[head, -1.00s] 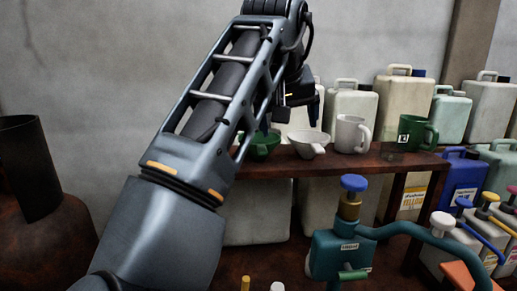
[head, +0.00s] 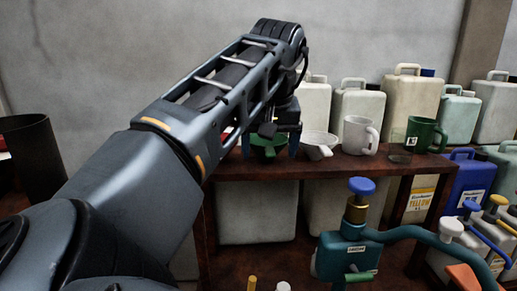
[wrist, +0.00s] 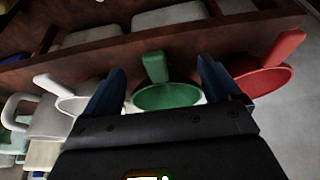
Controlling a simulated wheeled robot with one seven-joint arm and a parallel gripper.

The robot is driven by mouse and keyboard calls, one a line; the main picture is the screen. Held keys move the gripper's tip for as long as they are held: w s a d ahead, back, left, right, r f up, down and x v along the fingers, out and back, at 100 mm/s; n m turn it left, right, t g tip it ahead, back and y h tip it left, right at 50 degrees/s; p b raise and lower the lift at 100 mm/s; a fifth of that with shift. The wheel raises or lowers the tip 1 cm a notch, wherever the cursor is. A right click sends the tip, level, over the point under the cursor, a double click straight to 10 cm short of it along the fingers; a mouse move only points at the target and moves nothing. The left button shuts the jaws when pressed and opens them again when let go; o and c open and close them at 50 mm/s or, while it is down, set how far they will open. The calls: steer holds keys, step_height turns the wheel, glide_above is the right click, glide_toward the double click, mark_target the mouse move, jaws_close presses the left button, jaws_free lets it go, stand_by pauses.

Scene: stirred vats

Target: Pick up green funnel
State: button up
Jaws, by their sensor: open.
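The green funnel (head: 268,147) sits on the wooden shelf, partly hidden behind my gripper in the head view. In the wrist view, the green funnel (wrist: 167,94) shows its round bowl and its spout or handle pointing to the top of the picture. My gripper (head: 271,150) is open, with one blue finger on each side of the green funnel. In the wrist view, the fingertips of my gripper (wrist: 162,72) stand apart to the left and right of the bowl. I cannot tell whether they touch it.
A white funnel (head: 319,143) stands close right of the green one. A red funnel (wrist: 268,77) lies on its other side. A white mug (head: 357,136), a clear glass (head: 401,149) and a green mug (head: 425,134) stand farther along the shelf (head: 340,165). Canisters (head: 408,105) stand behind.

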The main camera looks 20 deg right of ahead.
steer(key=shift+w+f, duration=0.1)
steer(key=shift+f, duration=0.2)
steer(key=shift+c, duration=0.3)
jaws_close()
stand_by(0.4)
